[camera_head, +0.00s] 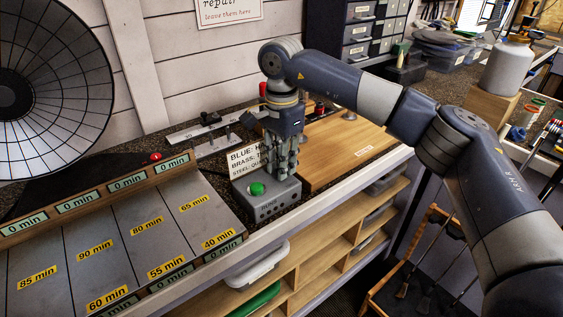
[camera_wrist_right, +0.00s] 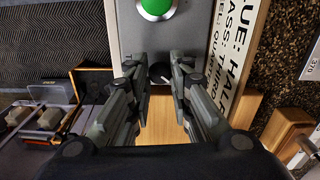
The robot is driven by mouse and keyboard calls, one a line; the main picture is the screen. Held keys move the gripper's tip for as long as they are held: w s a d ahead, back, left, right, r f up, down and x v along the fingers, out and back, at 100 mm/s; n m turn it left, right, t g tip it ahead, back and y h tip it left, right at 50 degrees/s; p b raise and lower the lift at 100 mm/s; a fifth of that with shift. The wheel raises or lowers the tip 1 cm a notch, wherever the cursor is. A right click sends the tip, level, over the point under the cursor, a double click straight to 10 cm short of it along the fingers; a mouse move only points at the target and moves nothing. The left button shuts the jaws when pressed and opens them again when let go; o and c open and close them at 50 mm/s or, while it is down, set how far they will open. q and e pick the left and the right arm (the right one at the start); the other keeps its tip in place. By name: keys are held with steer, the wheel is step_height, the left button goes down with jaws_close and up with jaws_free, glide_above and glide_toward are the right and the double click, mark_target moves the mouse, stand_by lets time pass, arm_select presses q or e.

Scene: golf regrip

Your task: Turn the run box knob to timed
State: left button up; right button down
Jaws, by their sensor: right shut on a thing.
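The grey run box (camera_head: 279,205) stands on the bench, with a green button (camera_head: 257,189) on its top. In the right wrist view the box (camera_wrist_right: 160,37) shows with its green button (camera_wrist_right: 156,7) at the top edge. The small dark knob (camera_wrist_right: 160,72) has a light mark and sits between my right fingertips. My right gripper (camera_head: 286,171) points down over the box and is shut on the knob. In the head view its fingers hide the knob. The setting the knob points to cannot be read. My left gripper is not in view.
A white sign (camera_head: 243,158) stands behind the box. A wooden board (camera_head: 345,143) lies to its right. A panel of grey lanes with minute labels (camera_head: 130,240) is on the left. A metal bar fixture (camera_head: 208,128) stands behind. Shelves lie below the bench edge.

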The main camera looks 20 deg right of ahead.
steer(key=m, duration=0.3)
steer(key=shift+m, duration=0.4)
steer(key=m, duration=0.3)
steer(key=shift+r+m, duration=0.1)
steer(key=shift+m, duration=0.2)
steer(key=m, duration=0.3)
steer(key=shift+m, duration=0.4)
steer(key=m, duration=0.3)
steer(key=shift+m+b, duration=0.3)
steer(key=shift+b, duration=0.1)
steer(key=m, duration=0.9)
steer(key=shift+m+b, duration=0.4)
steer(key=shift+m, duration=1.6)
